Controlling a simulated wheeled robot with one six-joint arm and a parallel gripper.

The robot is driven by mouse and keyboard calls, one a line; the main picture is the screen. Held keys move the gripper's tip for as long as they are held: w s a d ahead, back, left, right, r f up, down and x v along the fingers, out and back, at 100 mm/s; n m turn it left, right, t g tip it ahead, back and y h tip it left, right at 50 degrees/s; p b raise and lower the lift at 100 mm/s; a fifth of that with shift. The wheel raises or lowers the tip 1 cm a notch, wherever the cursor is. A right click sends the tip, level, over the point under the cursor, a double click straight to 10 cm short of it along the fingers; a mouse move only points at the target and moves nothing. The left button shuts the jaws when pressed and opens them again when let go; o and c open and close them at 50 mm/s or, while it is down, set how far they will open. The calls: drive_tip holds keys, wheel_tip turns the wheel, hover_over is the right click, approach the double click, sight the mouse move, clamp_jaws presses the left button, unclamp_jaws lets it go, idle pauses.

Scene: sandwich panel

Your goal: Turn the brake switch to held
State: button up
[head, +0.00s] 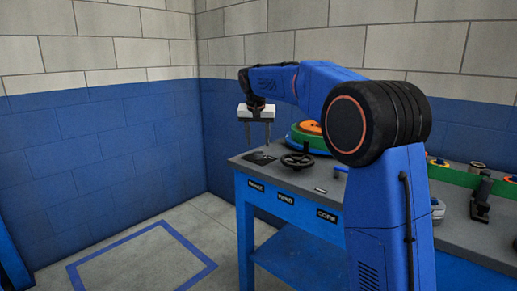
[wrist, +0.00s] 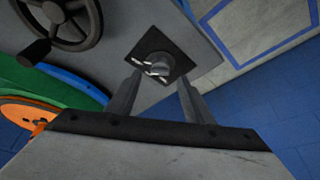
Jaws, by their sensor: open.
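The brake switch (wrist: 157,62) shows in the wrist view as a grey knob with pale markings on a square black plate, at the corner of the bench top. In the head view the black plate (head: 259,158) lies at the bench's left end, below my gripper. My gripper (head: 258,146) points down over it with its two fingers apart. In the wrist view the open fingers (wrist: 158,85) reach toward the knob, which appears just beyond and between their tips. I cannot tell whether they touch it. The knob's set position is too small to read.
A black handwheel (head: 297,160) stands right of the switch on the blue bench (head: 290,182). Behind it are stacked green, blue and orange discs (head: 308,136). A black clamp-like fixture (head: 481,200) is farther right. Open floor with a blue taped outline (head: 140,262) lies left.

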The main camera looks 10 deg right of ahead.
drive_tip(key=v, duration=1.1)
drive_tip(key=shift+r, duration=0.2)
drive_tip(key=s+d+f+n, duration=0.1)
drive_tip(key=s+d+f, duration=0.1)
drive_tip(key=s, duration=0.7)
drive_tip(key=s+d+f+y, duration=0.1)
drive_tip(key=s+d+f, duration=0.2)
drive_tip(key=s, duration=0.5)
drive_tip(key=s+d+f+n, duration=0.1)
drive_tip(key=s+d+f, duration=0.1)
drive_tip(key=s, duration=0.7)
drive_tip(key=s+d+f+n, duration=0.2)
drive_tip(key=s+f, duration=1.9)
drive_tip(key=s, duration=0.3)
drive_tip(key=shift+y, duration=0.3)
